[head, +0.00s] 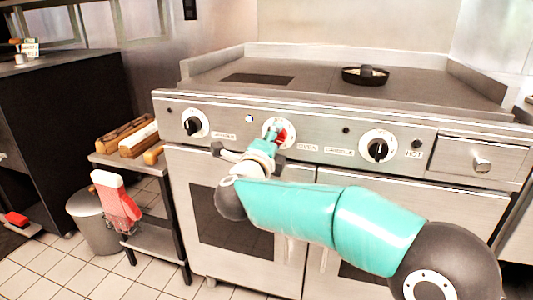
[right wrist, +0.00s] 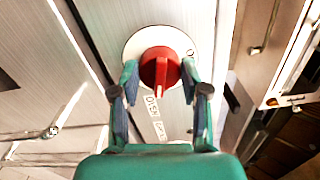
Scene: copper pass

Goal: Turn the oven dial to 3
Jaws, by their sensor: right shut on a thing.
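The oven dial is a red knob on a round white plate, in the middle of the stove's front panel. In the right wrist view the red dial (right wrist: 160,68) sits between the two fingers of my right gripper (right wrist: 160,78), which is shut on it. In the head view the red dial (head: 282,134) is partly hidden by my right gripper (head: 273,135), with the "OVEN" label to its right. The numbers on the plate are too small to read. My left gripper is not in view.
Black knobs sit left (head: 194,123) and right (head: 377,149) of the oven dial on the same panel. A black dish (head: 365,76) rests on the stovetop. A side table (head: 150,205) with bread and a grey bin (head: 95,222) stand to the left.

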